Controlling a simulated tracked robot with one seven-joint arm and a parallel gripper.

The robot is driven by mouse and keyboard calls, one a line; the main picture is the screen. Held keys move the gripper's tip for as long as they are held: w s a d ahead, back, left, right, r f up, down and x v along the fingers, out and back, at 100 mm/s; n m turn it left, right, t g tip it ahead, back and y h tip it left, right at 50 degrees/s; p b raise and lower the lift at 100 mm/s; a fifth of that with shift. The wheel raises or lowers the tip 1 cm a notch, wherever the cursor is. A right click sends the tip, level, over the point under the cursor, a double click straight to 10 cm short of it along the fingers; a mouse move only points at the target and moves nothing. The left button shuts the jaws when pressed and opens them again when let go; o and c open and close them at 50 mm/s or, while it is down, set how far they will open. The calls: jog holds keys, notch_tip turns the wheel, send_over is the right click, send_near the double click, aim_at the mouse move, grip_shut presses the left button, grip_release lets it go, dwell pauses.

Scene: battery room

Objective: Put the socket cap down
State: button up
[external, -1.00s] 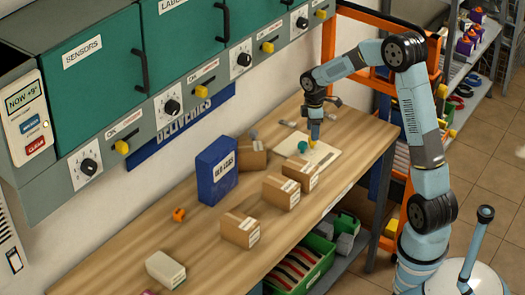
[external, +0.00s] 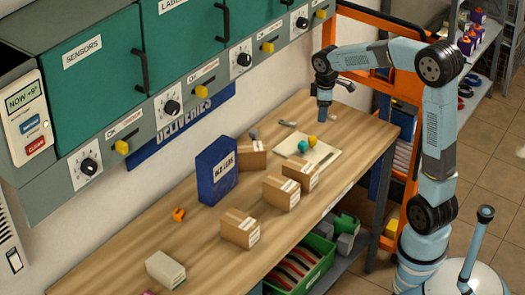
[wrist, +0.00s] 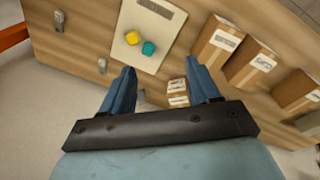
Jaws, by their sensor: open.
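A small yellow piece (external: 312,141) and a small teal piece (external: 302,147) rest close together on a pale board (external: 322,154) on the workbench. I cannot tell from their shapes which one is the socket cap. The wrist view also shows the yellow piece (wrist: 132,38) and the teal piece (wrist: 149,48) on the board, beyond my fingertips. My gripper (external: 324,116) is above the far end of the bench, beyond the board and apart from both pieces. In the wrist view its jaws (wrist: 160,72) are apart with nothing held between them.
Several cardboard boxes (external: 240,229) and a blue box (external: 217,170) stand along the bench (external: 205,255). Small grey metal pieces (wrist: 58,18) lie near the board. An orange piece (external: 178,214) lies farther left. An orange rack (external: 370,20) stands behind my arm.

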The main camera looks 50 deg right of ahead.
jog(key=s+a+r+m+t, duration=0.1)
jog(key=s+a+r+m, duration=0.1)
jog(key=s, duration=0.6)
jog(key=s+a+r+m+t, duration=0.2)
jog(key=s+a, duration=0.3)
jog(key=s, duration=0.4)
jog(key=s+a+r+m+t, duration=0.1)
jog(key=s+a+r+m, duration=0.1)
jog(key=s, duration=0.7)
jog(key=shift+s+a+m+y, duration=0.25)
jog(key=shift+a+m+y, duration=0.15)
jog(key=shift+a, duration=0.35)
